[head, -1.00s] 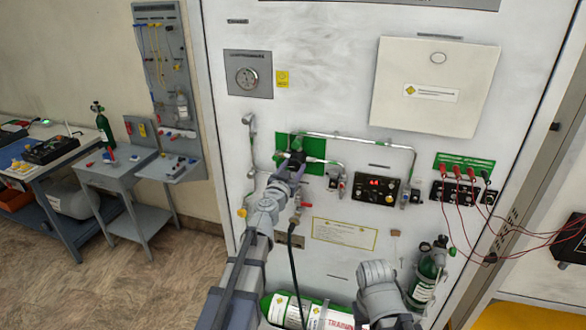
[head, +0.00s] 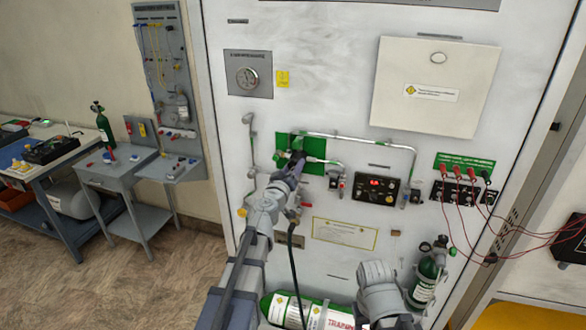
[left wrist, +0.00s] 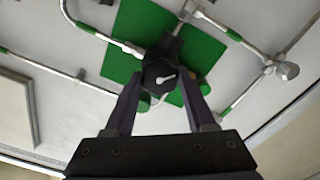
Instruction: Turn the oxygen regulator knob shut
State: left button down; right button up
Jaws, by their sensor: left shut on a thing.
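The black regulator knob (left wrist: 162,72) with a white pointer mark sits in front of a green backing plate (left wrist: 208,55) in the left wrist view. My left gripper (left wrist: 160,92) is shut on the knob, with one dark finger on each side of it. In the head view the left gripper (head: 292,167) reaches up to the green plate (head: 315,156) on the white panel and covers much of the knob. The fingers of my right gripper do not show; only a grey part of my right arm shows at the bottom.
Metal pipes (head: 360,139) run across the panel around the green plate. A black hose (head: 290,250) hangs below my left gripper. A display box (head: 375,189) and red leads (head: 462,205) are to the right. Green-and-white cylinders (head: 427,278) stand and lie below.

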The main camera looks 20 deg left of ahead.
pick_arm(q)
jog(key=n, duration=1.3)
jog(key=shift+f+n, duration=0.15)
jog(key=shift+n, duration=0.25)
jog(key=shift+s+d+n, duration=0.1)
jog(key=shift+n, duration=7.55)
jog(key=shift+d+n, duration=0.1)
jog(key=shift+n, duration=7.55)
jog(key=shift+c, duration=1.2)
grip_release()
